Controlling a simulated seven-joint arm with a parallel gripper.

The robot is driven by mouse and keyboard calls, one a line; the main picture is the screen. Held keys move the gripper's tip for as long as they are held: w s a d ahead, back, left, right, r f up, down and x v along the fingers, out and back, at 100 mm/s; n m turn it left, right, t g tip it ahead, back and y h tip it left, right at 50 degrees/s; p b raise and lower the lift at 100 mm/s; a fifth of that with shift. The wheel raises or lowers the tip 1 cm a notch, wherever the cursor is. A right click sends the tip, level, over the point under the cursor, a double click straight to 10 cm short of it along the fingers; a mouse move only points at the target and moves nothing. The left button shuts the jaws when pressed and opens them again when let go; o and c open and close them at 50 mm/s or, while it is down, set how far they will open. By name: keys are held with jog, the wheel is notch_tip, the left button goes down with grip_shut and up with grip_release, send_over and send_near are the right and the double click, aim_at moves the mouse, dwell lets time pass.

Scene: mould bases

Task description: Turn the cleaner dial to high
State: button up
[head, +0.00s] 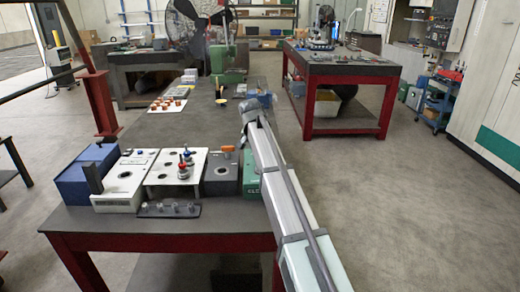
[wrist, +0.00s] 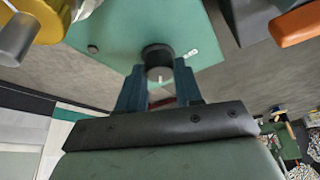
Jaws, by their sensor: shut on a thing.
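The cleaner is a green box (head: 250,172) at the right end of the row on the near bench, partly hidden by my arm in the head view. Its green panel (wrist: 115,40) fills the upper middle of the wrist view. A round black dial (wrist: 157,57) with a grey face and a short white mark stands on the panel. Small white markings show to its right. My gripper (wrist: 159,76) is shut on the dial, with one dark blue finger on each side. In the head view my gripper is hidden behind my arm.
A dark grey box (head: 221,176) with an orange handle (wrist: 298,25) stands close beside the cleaner. A yellow part (wrist: 45,14) with a grey cylinder is near on the other side. Left along the bench are a white panel (head: 160,178) and a blue box (head: 75,187).

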jog(key=m, duration=0.2)
jog(key=m+g+h, duration=0.1)
jog(key=m, duration=0.2)
jog(key=shift+w+a+h, duration=0.1)
jog(key=shift+w+h, duration=0.05)
jog(key=shift+h, duration=0.15)
jog(key=shift+m+g, duration=0.3)
jog(key=o, duration=1)
jog(key=shift+r, duration=0.1)
jog(key=v, duration=1.3)
jog(key=shift+s+a+r, duration=0.1)
jog(key=shift+s+r, duration=0.1)
jog(key=shift+r, duration=0.1)
